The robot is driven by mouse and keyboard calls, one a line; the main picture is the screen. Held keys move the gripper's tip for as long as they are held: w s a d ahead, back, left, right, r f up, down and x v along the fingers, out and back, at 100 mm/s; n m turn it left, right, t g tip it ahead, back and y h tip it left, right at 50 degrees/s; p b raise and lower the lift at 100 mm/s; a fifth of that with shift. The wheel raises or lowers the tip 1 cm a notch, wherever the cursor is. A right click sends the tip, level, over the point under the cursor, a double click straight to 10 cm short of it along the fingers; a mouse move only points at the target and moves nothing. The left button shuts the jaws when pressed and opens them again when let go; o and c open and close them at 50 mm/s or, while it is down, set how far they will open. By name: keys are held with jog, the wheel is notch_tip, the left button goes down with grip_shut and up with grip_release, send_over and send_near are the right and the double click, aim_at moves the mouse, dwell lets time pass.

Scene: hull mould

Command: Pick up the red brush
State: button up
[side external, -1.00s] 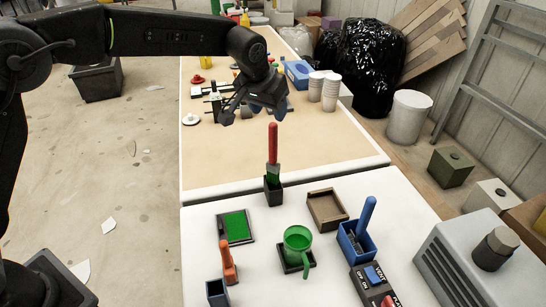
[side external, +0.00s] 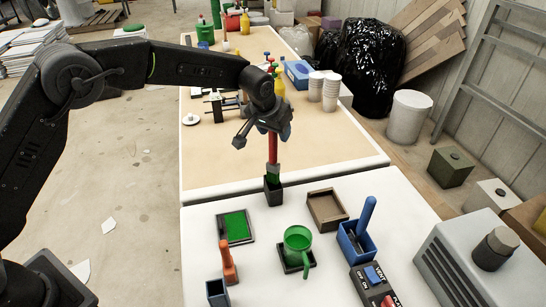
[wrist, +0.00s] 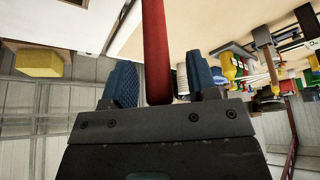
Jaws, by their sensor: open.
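The red brush (side external: 272,150) stands upright, its bristle end down in a small black holder (side external: 273,194) near the back edge of the white table. Its red handle (wrist: 156,50) also shows in the wrist view, between the two blue finger pads. My gripper (side external: 262,132) is at the upper part of the handle and hides its top. In the wrist view my gripper (wrist: 160,85) is open, with a gap visible on both sides of the handle.
A green cup (side external: 297,243), a green pad (side external: 235,226), an empty brown tray (side external: 326,208) and a blue box (side external: 356,240) with a blue-handled tool stand in front. An orange-handled tool (side external: 228,262) is at front left. A grey machine (side external: 470,265) stands at right.

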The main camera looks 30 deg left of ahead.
jog(key=shift+c, duration=0.3)
grip_shut()
jog(key=shift+r, duration=0.1)
